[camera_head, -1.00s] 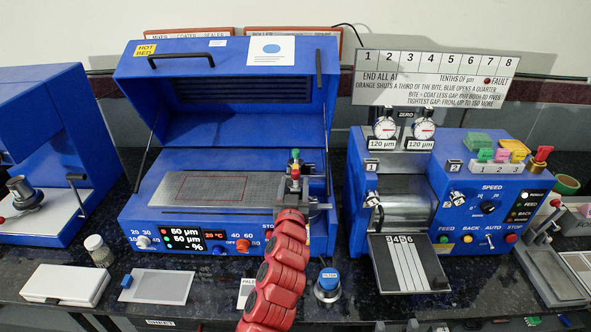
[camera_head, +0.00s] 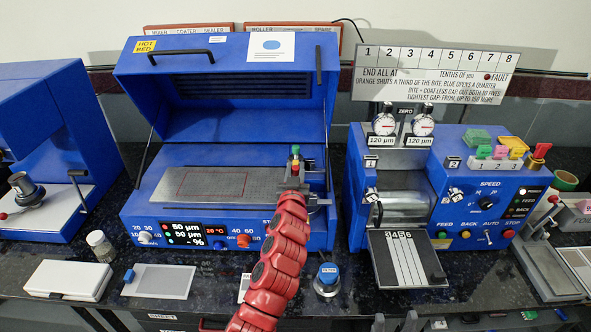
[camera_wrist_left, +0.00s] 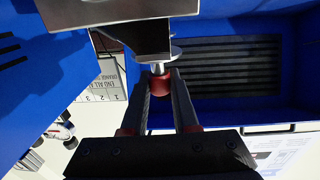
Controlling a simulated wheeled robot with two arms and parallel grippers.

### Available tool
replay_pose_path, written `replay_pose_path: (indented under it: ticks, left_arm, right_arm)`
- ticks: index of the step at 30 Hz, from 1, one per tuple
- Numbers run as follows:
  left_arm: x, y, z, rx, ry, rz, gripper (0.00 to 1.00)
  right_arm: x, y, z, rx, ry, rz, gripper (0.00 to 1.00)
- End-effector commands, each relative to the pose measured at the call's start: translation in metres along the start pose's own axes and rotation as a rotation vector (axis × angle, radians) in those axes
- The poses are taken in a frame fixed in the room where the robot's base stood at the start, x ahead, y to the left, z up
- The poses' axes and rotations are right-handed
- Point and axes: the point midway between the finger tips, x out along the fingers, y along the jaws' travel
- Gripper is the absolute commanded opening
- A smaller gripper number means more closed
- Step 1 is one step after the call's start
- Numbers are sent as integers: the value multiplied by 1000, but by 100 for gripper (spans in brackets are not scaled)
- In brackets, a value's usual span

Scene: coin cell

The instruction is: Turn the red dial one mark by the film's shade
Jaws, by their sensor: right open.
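The red dial (camera_wrist_left: 160,88) is a small round red knob on a metal stem in the left wrist view. My left gripper (camera_wrist_left: 160,80) has a finger on each side of it, close against it, and looks shut on it. In the head view this gripper (camera_head: 294,182) is at the right end of the hot bed, by a post with green and red tops (camera_head: 295,158); my red arm hides part of it. A grey film area (camera_head: 200,184) with a thin red outline lies on the bed. My right gripper (camera_head: 396,323) seems to show at the bottom edge, fingers apart.
The blue bed machine (camera_head: 225,62) has its lid raised over my left gripper. A readout (camera_head: 186,233) is on its front. A blue roller machine (camera_head: 480,195) stands to the right, with a numbered board (camera_head: 436,74) behind. A blue-topped filter knob (camera_head: 327,277) is beside my left arm.

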Motion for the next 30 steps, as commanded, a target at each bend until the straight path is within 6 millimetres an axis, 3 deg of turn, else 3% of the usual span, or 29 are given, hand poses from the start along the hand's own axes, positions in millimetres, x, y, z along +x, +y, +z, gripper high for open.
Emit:
replay_pose_path:
  ticks: [1, 3, 11, 16, 23, 30]
  left_arm:
    - [0, 0, 0, 0, 0, 0, 13]
    - [0, 0, 0, 0, 0, 0, 0]
    - [0, 0, -1, 0, 0, 2, 0]
    - [0, -1, -4, 1, -4, 18, 0]
    - [0, -2, -9, 0, -6, 90, 0]
    - [-1, -1, -11, 5, -9, 208, 0]
  right_arm:
    - [0, 0, 0, 0, 0, 0, 51]
    - [0, 0, 0, 0, 0, 0, 51]
    - [2, 0, 0, 0, 0, 0, 51]
    - [15, 1, -3, 0, 0, 0, 51]
    - [59, 3, -10, 0, 0, 0, 51]
    - [119, 6, -20, 0, 0, 0, 51]
